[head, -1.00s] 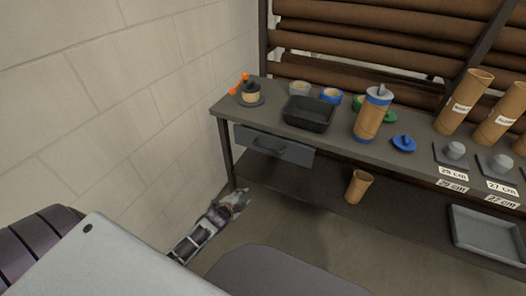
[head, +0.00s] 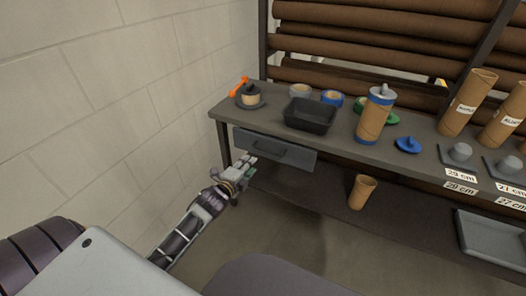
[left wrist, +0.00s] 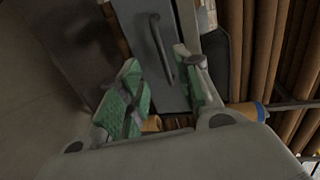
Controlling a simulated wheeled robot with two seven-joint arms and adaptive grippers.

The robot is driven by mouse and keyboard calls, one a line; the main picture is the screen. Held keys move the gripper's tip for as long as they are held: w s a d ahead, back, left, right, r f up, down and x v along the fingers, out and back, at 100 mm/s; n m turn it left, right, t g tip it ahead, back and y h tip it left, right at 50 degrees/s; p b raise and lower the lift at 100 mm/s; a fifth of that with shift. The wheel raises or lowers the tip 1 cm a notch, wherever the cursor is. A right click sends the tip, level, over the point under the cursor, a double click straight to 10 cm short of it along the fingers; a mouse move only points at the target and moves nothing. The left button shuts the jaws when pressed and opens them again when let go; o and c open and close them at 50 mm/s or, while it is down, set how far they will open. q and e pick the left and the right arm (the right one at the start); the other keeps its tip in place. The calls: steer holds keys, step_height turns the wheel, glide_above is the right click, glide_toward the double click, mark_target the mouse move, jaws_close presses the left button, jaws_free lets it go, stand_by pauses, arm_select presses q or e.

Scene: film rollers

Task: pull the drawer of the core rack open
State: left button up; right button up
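The grey drawer (head: 285,153) hangs under the left part of the rack's top (head: 340,133) and looks shut. Its dark bar handle (head: 268,153) is on the front face. In the left wrist view the drawer front (left wrist: 150,62) and handle (left wrist: 161,48) lie ahead, between and beyond the fingers. My left gripper (head: 247,167) is just below and in front of the drawer's left part. My right gripper is not in view.
On the top stand a black tray (head: 310,116), a capped tube (head: 374,115), an orange-handled tape holder (head: 250,97) and a blue cap (head: 408,145). A cardboard tube (head: 362,191) stands on the lower shelf. A block wall (head: 130,100) runs close along the left.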

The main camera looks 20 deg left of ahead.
arm_select(q)
steer(key=shift+w, duration=0.15)
steer(key=b, duration=0.1)
glide_toward(262, 150)
steer(key=shift+r+x, duration=0.3)
steer(key=shift+x, duration=1.15)
steer(key=shift+w+d+f+b, duration=0.1)
steer(key=shift+w+f, duration=0.15)
steer(key=shift+w, duration=0.2)
steer(key=shift+w+a+f+b, duration=0.1)
steer(key=shift+w+f+b, duration=0.1)
steer(key=shift+w, duration=0.25)
steer(key=shift+w+d+f+b, duration=0.1)
steer(key=shift+w+f, duration=0.15)
steer(key=shift+w, duration=0.15)
steer(key=shift+b+x, duration=0.5)
steer(key=shift+x, duration=1.95)
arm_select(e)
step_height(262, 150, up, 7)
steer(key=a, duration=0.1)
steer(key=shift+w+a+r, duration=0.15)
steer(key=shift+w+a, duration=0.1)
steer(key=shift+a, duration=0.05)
arm_select(q)
jaws_close()
